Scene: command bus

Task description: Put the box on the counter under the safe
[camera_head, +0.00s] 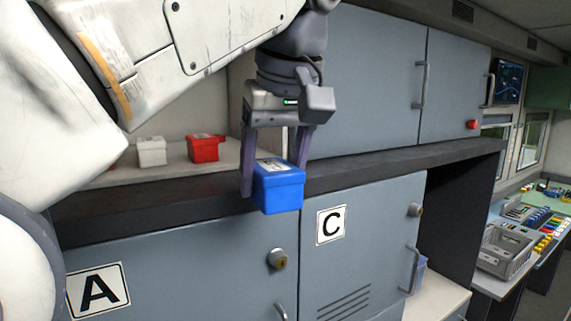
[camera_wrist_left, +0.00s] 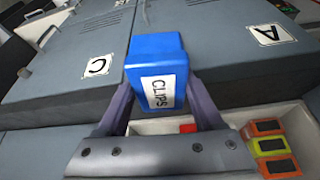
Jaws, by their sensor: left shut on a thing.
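A blue box (camera_head: 278,188) with a lid is held by my left gripper (camera_head: 274,180) in front of the dark shelf edge. In the left wrist view the blue box (camera_wrist_left: 157,72) shows a white label reading CLIPS, and it sits between the two fingers of the left gripper (camera_wrist_left: 160,95). Below the shelf are grey-blue safe doors: one marked A (camera_head: 200,285) and one marked C (camera_head: 365,240). Both look closed. My right gripper is not in view.
A white box (camera_head: 151,151) and a red box (camera_head: 204,148) stand on the pale shelf at the left. Upper cabinets (camera_head: 375,75) hang above the dark ledge. A grey basket (camera_head: 505,250) is on the desk at the right. A bluish object (camera_head: 420,275) is on the counter.

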